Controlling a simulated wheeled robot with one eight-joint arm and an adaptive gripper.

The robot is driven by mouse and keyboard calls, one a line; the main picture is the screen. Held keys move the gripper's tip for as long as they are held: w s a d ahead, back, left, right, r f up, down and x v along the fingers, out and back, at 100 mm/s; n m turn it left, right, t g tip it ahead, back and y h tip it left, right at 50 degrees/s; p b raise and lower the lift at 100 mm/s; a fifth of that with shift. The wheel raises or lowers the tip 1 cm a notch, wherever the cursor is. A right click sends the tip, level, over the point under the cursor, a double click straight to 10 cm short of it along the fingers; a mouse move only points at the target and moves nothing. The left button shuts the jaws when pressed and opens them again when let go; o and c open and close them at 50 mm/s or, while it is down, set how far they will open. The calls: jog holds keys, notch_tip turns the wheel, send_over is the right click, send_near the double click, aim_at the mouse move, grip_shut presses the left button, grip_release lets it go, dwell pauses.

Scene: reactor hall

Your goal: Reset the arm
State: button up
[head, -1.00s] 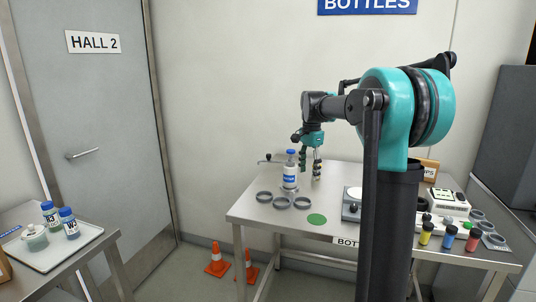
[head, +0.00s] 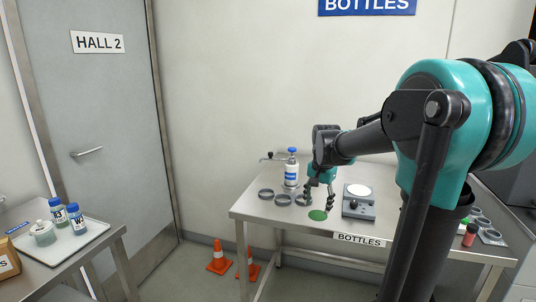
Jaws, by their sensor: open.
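My gripper (head: 319,197) is open and empty in the head view. Its fingers point down just above the green disc (head: 317,215) near the front of the metal table (head: 262,218). A white bottle with a blue cap (head: 291,170) stands upright to the left of my gripper and apart from it. My arm reaches in from the right and hides much of the table's right side.
Grey rings (head: 266,194) lie left of my gripper. A grey device with a round white top (head: 358,201) stands just right of it. A red bottle (head: 470,235) is at the far right. Orange cones (head: 219,258) stand on the floor. A tray (head: 72,246) with bottles is at left.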

jog(key=s+d+f+n+t, duration=0.1)
jog(key=s+f+n, duration=0.2)
jog(key=s+f, duration=0.4)
jog(key=s+d+f+n+t, duration=0.1)
jog(key=s+f+n, duration=0.3)
jog(key=s, duration=0.9)
notch_tip(320, 180, down, 4)
jog(key=shift+r+t, duration=0.2)
jog(key=shift+t, duration=0.1)
